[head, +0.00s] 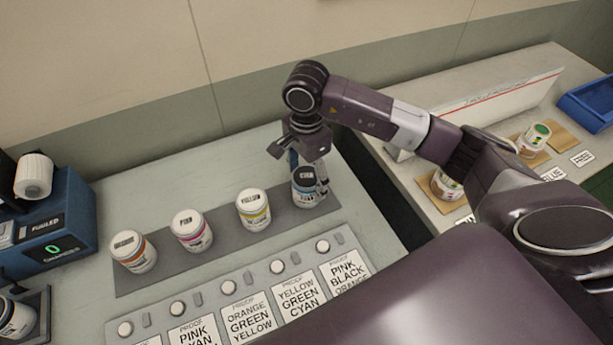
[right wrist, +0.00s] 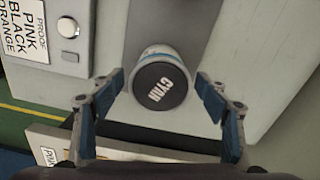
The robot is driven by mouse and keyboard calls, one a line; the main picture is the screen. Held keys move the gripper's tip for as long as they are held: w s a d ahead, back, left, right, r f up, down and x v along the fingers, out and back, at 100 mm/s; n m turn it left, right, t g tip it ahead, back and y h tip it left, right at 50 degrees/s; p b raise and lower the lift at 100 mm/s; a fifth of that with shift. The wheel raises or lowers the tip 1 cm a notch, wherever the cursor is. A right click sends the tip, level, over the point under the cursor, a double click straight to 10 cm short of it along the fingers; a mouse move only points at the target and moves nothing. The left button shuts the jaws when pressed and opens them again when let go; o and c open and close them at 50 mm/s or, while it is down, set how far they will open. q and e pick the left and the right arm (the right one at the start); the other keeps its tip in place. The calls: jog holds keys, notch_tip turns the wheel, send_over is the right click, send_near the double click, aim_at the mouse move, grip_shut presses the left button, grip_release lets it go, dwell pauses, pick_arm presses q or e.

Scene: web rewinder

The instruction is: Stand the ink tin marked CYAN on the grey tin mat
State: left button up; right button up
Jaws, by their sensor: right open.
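The ink tin marked CYAN (head: 303,193) stands upright at the right end of the grey tin mat (head: 219,230) in the head view. In the right wrist view its dark lid (right wrist: 160,86) reads CYAN. My right gripper (head: 305,172) is at this tin, pointing down from above. Its two fingers (right wrist: 165,88) are spread, one on each side of the lid, with visible gaps between fingers and lid. The fingers partly cover the tin in the head view. My left gripper is not in view.
Yellow (head: 253,209), pink (head: 191,231) and orange (head: 133,251) tins stand in a row on the mat. A panel with buttons and proof cards (head: 236,316) lies in front. A blue device (head: 50,225) stands at left. Another bench (head: 420,172) with tins is at right, past a dark gap.

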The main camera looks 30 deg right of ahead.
notch_tip(320, 180, up, 11)
jog(key=shift+w+f+b, duration=0.1)
jog(key=shift+f+b, duration=0.05)
jog(key=shift+b, duration=0.95)
jog(key=shift+r, duration=0.75)
